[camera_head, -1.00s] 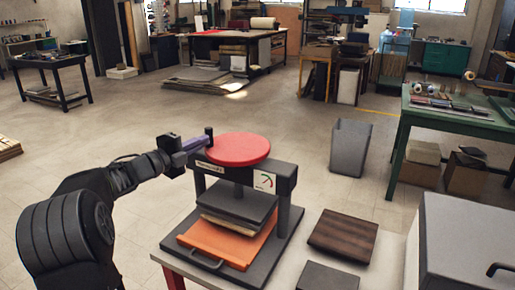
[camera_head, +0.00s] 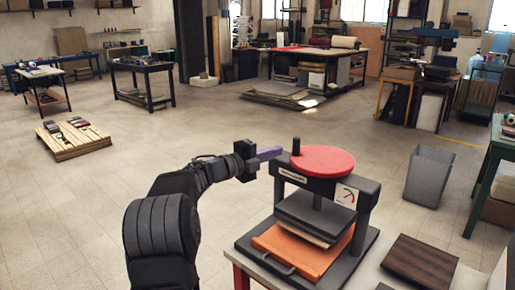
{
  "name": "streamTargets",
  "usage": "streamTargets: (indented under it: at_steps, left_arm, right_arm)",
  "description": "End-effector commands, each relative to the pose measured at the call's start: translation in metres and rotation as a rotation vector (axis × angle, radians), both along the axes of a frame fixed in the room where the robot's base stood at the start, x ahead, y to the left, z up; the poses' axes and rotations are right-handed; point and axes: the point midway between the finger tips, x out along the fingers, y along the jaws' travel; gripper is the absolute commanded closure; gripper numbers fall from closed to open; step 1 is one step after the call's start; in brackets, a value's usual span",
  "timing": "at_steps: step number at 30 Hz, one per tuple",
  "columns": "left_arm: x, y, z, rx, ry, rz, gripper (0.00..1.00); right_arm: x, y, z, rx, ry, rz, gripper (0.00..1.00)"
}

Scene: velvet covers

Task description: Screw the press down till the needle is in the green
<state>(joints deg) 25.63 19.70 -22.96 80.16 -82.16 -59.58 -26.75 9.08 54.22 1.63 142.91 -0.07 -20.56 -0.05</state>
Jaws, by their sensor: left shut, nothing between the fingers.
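The press (camera_head: 286,177) stands on a table (camera_head: 252,268) at the lower right. Its red round wheel (camera_head: 325,161) lies flat on top, with a dark upright knob (camera_head: 296,146) at its left edge. A white gauge (camera_head: 345,195) with a red and green arc sits on the frame's right front; its needle is too small to read. Under the dark platen (camera_head: 312,212) are a pale layer and an orange tray (camera_head: 300,250) with a handle. My left gripper (camera_head: 272,153) is shut and empty, its purple fingers just left of the knob. My right gripper is out of view.
A dark brown striped block (camera_head: 421,261) lies on the table right of the press. A grey bin (camera_head: 428,176) stands on the floor behind it. A low pallet with items (camera_head: 75,140) is at the left. The floor behind my arm is open.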

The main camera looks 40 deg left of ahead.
Motion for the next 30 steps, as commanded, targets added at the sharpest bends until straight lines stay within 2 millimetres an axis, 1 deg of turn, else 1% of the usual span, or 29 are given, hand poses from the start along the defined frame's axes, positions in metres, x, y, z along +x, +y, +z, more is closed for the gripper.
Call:
streamTargets:
  at_steps: [1,6,10,15,25,28,30]
  left_arm:
    - [0.000,0.011,-0.001,0.004,0.002,0.004,1.00]
    - [0.002,0.039,-0.001,0.005,0.002,0.003,1.00]
    - [0.003,0.053,0.000,0.002,0.002,0.003,1.00]
    - [0.004,0.060,0.000,0.001,0.001,0.001,1.00]
    - [0.004,0.061,0.001,0.001,0.001,0.002,1.00]
    - [0.000,0.066,0.000,-0.001,0.004,0.011,1.00]
    - [0.002,0.064,0.001,-0.011,-0.003,0.005,1.00]
  right_arm:
    - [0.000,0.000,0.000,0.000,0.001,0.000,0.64]
    - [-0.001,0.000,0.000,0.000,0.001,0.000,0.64]
    - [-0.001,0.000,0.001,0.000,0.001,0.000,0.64]
    - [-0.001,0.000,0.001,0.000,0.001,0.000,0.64]
    - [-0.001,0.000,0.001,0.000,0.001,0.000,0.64]
    - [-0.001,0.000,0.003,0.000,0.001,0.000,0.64]
    - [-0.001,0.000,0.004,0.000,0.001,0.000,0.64]
